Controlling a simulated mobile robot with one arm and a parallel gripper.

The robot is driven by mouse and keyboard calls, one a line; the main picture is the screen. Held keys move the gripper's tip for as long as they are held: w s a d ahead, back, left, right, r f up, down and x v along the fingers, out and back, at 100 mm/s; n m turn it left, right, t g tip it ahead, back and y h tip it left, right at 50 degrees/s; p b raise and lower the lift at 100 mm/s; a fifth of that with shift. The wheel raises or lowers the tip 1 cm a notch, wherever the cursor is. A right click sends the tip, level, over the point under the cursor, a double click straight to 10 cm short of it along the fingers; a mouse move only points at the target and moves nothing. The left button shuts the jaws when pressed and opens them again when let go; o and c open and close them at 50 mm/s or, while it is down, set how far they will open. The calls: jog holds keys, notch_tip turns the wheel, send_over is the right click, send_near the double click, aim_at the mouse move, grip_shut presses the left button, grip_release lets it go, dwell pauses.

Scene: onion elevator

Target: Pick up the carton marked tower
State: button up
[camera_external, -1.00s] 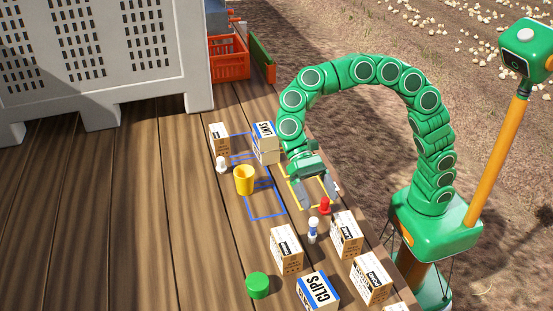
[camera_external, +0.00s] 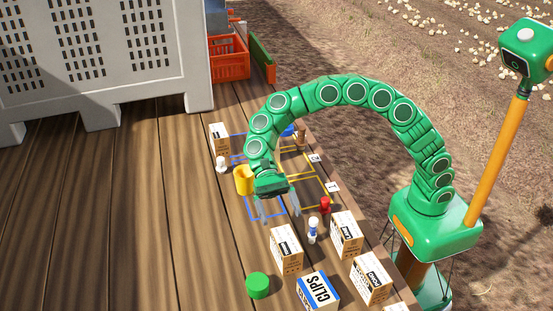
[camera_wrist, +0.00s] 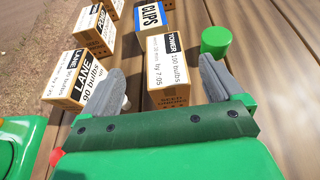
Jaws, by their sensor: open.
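The carton marked TOWER (camera_external: 286,250), tan with a dark-banded white label, stands on the wooden deck in the lower middle of the external view. In the wrist view the TOWER carton (camera_wrist: 167,72) lies straight ahead, between the lines of my two fingers. My gripper (camera_external: 279,211) is open and empty. It points down over the blue outlined square, just beyond the carton in the external view. The wrist view shows my gripper (camera_wrist: 162,75) with a finger on each side; I cannot tell whether the fingertips reach past the carton's near face.
The LANE carton (camera_external: 346,235) and blue-white CLIPS carton (camera_external: 318,290) stand close by. A white-blue bottle (camera_external: 313,229), red piece (camera_external: 325,205), green cylinder (camera_external: 257,285) and yellow cup (camera_external: 243,180) are near.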

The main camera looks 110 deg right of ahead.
aim_at(285, 237)
jog(key=shift+a+f, duration=0.15)
jog(key=shift+f, duration=0.35)
jog(key=shift+a+f, duration=0.15)
jog(key=shift+f, duration=0.35)
jog(key=shift+x, duration=1.05)
jog(key=shift+w+x, duration=0.15)
jog(key=shift+x, duration=1.15)
jog(key=shift+w+x, duration=0.15)
jog(key=shift+x, duration=1.1)
jog(key=shift+c, duration=0.2)
jog(key=c, duration=1.4)
